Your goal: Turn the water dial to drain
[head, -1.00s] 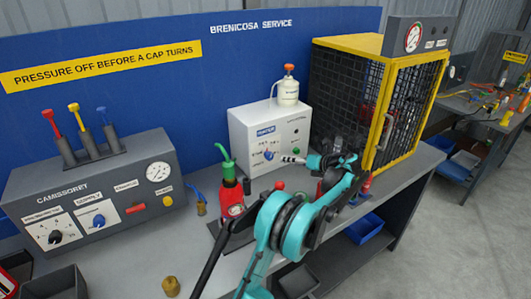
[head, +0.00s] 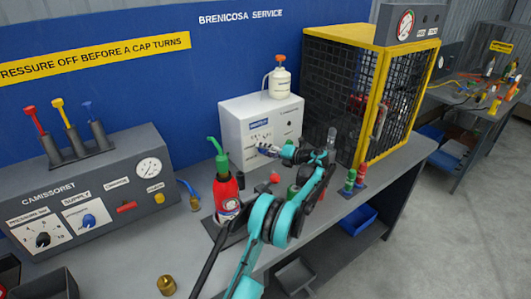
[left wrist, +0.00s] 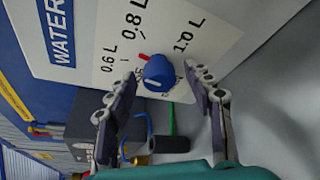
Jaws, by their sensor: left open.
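The water dial is a blue knob (left wrist: 158,70) with a red pointer, on the white panel (left wrist: 85,40) marked WATER. Its pointer aims between the 0.6 L and 0.8 L marks; the lettering beside the knob is partly hidden. My left gripper (left wrist: 162,82) is open, with one finger on each side of the knob; I cannot tell whether they touch it. In the head view the left gripper (head: 268,150) is at the front of the white box (head: 232,125) and hides the dial. My right gripper is not in view.
A white bottle (head: 280,82) stands on the box. The mesh cage (head: 345,90) is close on the right. The grey CAMISSORET console (head: 100,180) is at left.

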